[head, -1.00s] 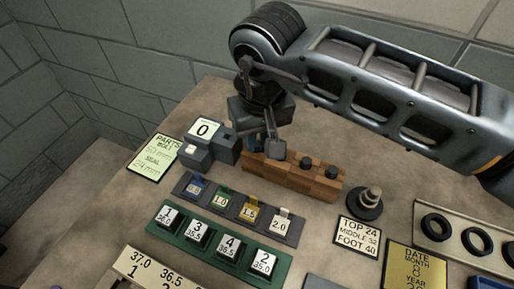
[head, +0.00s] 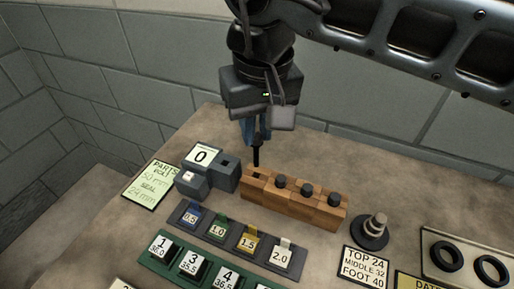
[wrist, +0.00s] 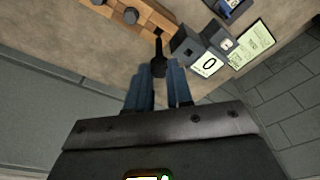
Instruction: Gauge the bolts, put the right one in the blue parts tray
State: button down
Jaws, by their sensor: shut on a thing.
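My gripper (head: 257,138) is shut on a dark bolt (head: 256,155), which hangs upright, shank down, above the left end of the wooden bolt rack (head: 318,213). The bolt also shows between the blue fingers in the wrist view (wrist: 158,48). The rack's leftmost hole looks empty; three black-headed bolts (head: 307,189) stand in the others. A grey gauge block (head: 222,182) with a "0" display (head: 202,155) stands just left of the rack. A green-white parts card (head: 150,184) reads bolt 50 mm, seal 24 mm. I cannot make out the blue parts tray in the current views.
In front of the rack lie a dark holder (head: 235,246) of coloured numbered tabs and a green tray (head: 190,270) of numbered blocks. A stepped dark peg (head: 374,231) and a ring holder (head: 429,235) stand at right. A wall rises behind the bench.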

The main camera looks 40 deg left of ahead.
aim_at(257, 137)
notch_tip(257, 137, up, 9)
jog(key=p, duration=0.2)
jog(key=shift+p, duration=0.35)
dwell(0.6)
jog(key=shift+f, duration=0.15)
